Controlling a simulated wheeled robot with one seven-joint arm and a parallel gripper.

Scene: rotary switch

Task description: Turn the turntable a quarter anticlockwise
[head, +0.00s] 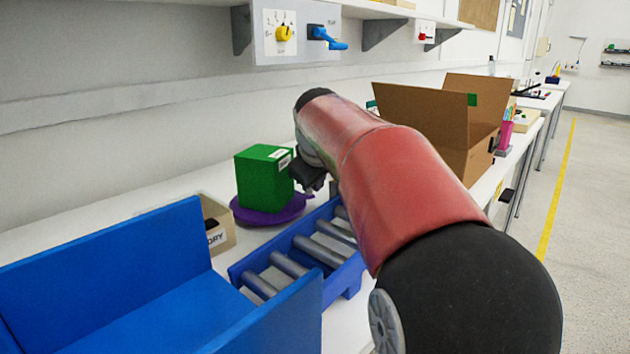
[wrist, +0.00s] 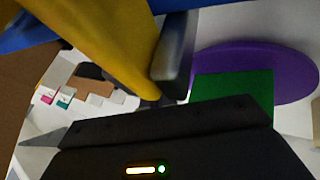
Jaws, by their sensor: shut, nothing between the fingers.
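The turntable (head: 262,212) is a flat purple disc on the white bench. A green box (head: 262,178) with a white label stands on it. In the wrist view, the turntable (wrist: 298,75) is a purple disc at right, and the green box (wrist: 235,88) shows in part above my gripper's dark body. My gripper (head: 312,182) is shut and empty, just right of the green box, near the turntable's right edge. The head view does not show whether it touches either. My red arm hides part of the bench behind it.
A blue roller conveyor (head: 357,266) lies in front of the turntable. A labelled cardboard tray (head: 224,238) stands to its left. A large blue bin (head: 140,258) fills the left front. An open cardboard box (head: 478,165) stands right. Switches hang on a wall panel (head: 262,45) above.

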